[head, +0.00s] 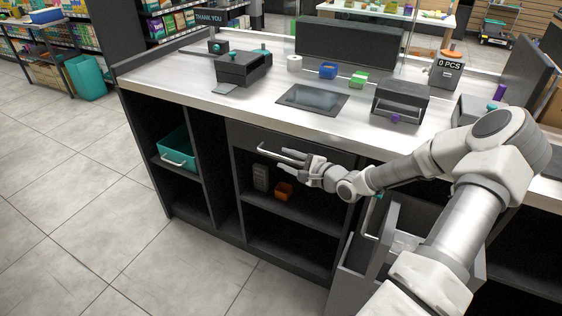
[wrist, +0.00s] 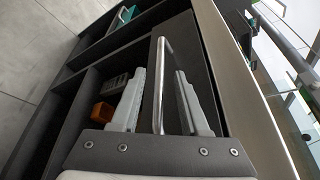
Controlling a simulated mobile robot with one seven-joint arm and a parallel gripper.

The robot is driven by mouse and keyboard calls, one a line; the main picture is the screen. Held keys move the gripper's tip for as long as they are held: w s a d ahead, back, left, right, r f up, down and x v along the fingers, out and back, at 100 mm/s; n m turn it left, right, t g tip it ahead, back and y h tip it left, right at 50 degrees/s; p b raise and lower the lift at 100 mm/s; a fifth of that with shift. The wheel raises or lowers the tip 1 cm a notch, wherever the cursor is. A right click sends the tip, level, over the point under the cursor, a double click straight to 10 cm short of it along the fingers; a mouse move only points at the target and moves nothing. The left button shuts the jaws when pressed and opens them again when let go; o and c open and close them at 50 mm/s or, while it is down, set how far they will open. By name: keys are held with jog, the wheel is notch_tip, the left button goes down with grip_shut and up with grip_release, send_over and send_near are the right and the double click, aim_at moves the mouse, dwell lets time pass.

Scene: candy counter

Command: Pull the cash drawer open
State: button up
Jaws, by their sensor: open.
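The cash drawer (head: 248,138) is the dark panel under the counter top, and it looks flush with the cabinet. Its silver bar handle (head: 270,154) runs across the front. In the wrist view the handle (wrist: 160,85) lies between my two fingers, with the dark drawer front (wrist: 185,40) behind it. My gripper (head: 284,162) is open around the handle, near its right end in the head view. In the wrist view the gripper (wrist: 163,75) shows a gap on each side of the bar. My fingers hide part of the drawer front.
Below the drawer is an open shelf with an orange box (head: 284,191) and a grey box (head: 261,177). A teal bin (head: 178,150) sits in the left compartment. A grey pull-out unit (head: 402,240) stands out at lower right, close to my arm. The floor at left is clear.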

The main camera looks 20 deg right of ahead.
jog(key=shift+x, duration=1.5)
jog(key=shift+c, duration=0.3)
grip_shut()
